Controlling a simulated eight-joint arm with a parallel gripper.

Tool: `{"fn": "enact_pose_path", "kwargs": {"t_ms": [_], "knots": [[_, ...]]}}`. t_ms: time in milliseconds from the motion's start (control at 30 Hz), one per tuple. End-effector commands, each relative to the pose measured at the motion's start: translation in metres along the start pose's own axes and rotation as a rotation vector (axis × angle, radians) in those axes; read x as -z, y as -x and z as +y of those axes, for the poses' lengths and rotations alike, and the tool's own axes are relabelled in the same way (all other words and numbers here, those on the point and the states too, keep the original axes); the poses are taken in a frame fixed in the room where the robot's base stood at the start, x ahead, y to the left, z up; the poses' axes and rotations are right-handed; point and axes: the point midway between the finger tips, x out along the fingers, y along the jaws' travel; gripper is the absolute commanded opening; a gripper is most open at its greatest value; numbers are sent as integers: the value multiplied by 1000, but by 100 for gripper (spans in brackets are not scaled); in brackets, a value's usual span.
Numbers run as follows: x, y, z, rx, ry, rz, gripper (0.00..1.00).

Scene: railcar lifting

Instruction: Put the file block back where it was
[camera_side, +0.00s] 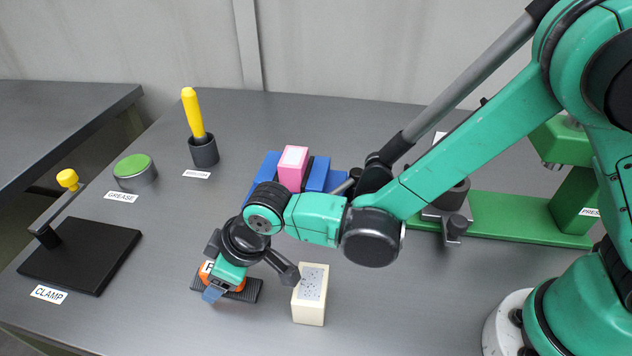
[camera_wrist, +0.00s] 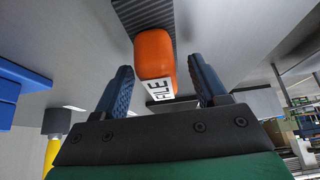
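The file block is a dark ribbed plate with an orange grip (camera_side: 209,271) and a white FILE label. It lies on the grey table at the front, left of a cream block, partly hidden by my gripper (camera_side: 218,288). In the wrist view the orange grip (camera_wrist: 154,52) and ribbed plate (camera_wrist: 143,13) show just ahead of my gripper (camera_wrist: 160,68). Its two blue fingers stand apart on either side of the grip, with gaps showing at both sides. The gripper looks open and empty.
A cream block with a speckled top (camera_side: 310,293) stands close at the right. Behind are a blue rack (camera_side: 264,172) and a pink block (camera_side: 291,166). The clamp (camera_side: 80,255), grease pot (camera_side: 136,174) and yellow-handled tool (camera_side: 193,114) stand left; the green press (camera_side: 515,216) stands right.

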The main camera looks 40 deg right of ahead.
Motion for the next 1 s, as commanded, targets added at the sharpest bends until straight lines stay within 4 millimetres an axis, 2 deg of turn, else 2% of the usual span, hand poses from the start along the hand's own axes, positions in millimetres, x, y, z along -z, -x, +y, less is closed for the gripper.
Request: {"fn": "enact_pose_path", "kwargs": {"t_ms": [167,267,800,1000], "knots": [[2,4,0,0,0,0,66],[2,12,0,0,0,0,66],[1,94,0,0,-1,0,66],[2,114,0,0,0,-1,66]]}}
